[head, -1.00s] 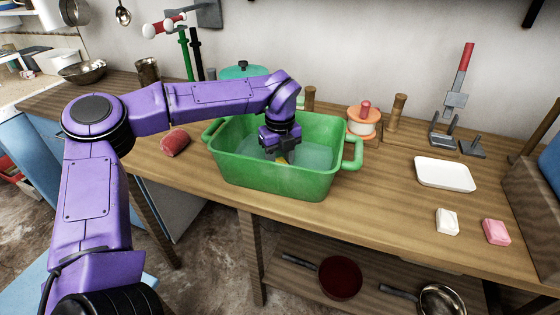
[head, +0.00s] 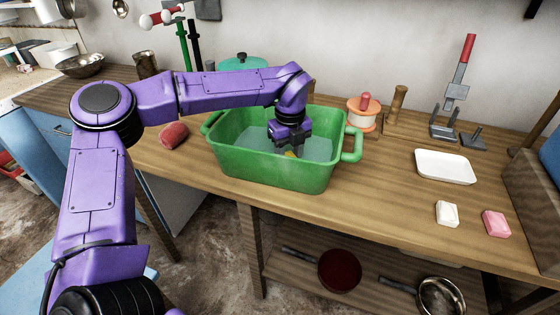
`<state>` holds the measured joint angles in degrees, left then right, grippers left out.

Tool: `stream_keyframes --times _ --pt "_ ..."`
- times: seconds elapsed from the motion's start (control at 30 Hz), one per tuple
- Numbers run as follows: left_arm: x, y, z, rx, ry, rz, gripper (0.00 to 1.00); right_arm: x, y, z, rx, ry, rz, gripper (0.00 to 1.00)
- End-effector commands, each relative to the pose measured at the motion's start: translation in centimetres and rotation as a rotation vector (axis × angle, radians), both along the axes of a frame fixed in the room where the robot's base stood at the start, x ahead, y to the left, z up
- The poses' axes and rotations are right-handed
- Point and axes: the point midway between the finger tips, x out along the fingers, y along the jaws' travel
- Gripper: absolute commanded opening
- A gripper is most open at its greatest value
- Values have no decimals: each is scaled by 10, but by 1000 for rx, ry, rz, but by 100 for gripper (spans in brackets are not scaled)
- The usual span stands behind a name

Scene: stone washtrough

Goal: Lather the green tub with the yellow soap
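The green tub (head: 270,172) stands on the wooden table, with a handle at each end and pale bluish water (head: 240,140) inside. My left gripper (head: 291,151) reaches down into the tub, over its right half. A small piece of the yellow soap (head: 291,154) shows at its fingertips, and the gripper looks shut on it. Most of the soap is hidden by the fingers and the tub's front wall. I cannot tell whether the soap touches the water or a wall. My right gripper is not in view.
A red block (head: 174,136) lies left of the tub. A white tray (head: 445,167), a white bar (head: 447,213) and a pink bar (head: 497,223) lie to the right. An orange and white spool (head: 362,119) and a teal lidded pot (head: 243,62) stand behind. Table between tub and tray is clear.

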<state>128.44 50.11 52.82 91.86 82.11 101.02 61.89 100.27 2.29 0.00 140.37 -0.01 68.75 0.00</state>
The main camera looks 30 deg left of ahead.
Motion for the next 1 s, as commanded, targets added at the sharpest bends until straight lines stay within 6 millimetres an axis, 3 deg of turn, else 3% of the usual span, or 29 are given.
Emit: stream_keyframes --times 0.33,0.7,1.0 --pt "1 -4 1 0 0 1 7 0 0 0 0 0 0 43" --pt "-15 48 3 -1 0 2 7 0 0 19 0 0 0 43" --pt "-16 52 0 0 0 -1 7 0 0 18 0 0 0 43"
